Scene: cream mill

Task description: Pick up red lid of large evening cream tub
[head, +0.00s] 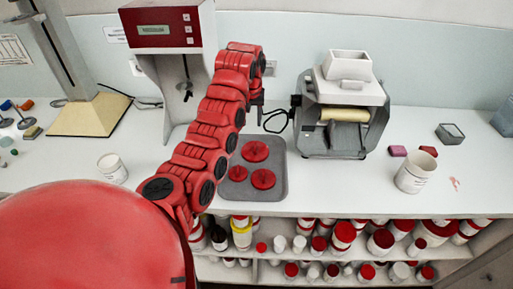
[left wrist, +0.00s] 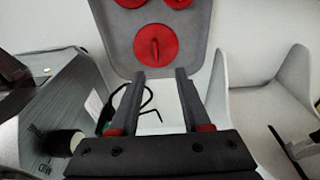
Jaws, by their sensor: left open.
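Three red lids lie on a grey tray (head: 275,191) on the counter: a back lid (head: 255,151), a left lid (head: 238,173) and a right lid (head: 263,179). The back one looks slightly larger; no label shows which tub each fits. My left gripper (head: 260,112) hangs behind the tray, empty and apart from the lids. In the left wrist view its open fingers (left wrist: 156,76) point toward the back lid (left wrist: 155,45), whose raised grip ridge shows. A larger open white tub (head: 413,175) stands at right and a smaller one (head: 112,168) at left; their labels are unreadable. My right gripper is out of view.
A grey mill with a roller (head: 345,115) stands close right of my left gripper. A red-and-white machine (head: 165,40) stands behind my arm. Sponge-like blocks (head: 398,151) lie at right. Shelves below hold several red-lidded tubs (head: 345,232). The counter right of the tray is clear.

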